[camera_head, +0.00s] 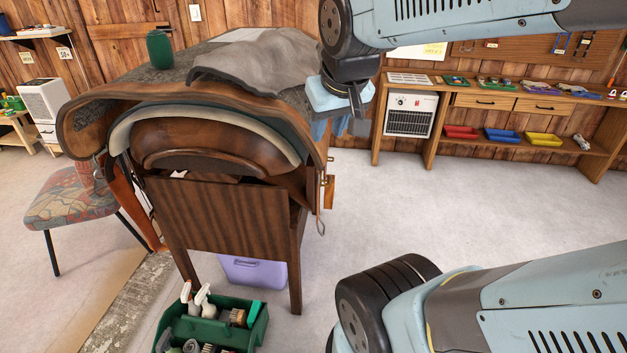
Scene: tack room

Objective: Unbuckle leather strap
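A brown saddle (200,145) sits on a wooden stand (225,215) in the middle left. At the right side of the saddle a narrow brown leather strap (328,192) hangs down, with small brass-coloured metal, perhaps a buckle, near its top. The strap is small here, and I cannot tell whether it is fastened. My gripper (335,126) points down beside the saddle's right edge, above the strap and apart from it.
A green caddy (262,330) of bottles and brushes and a purple box (252,272) are on the floor. A patterned chair (75,197) stands left. Open floor lies right.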

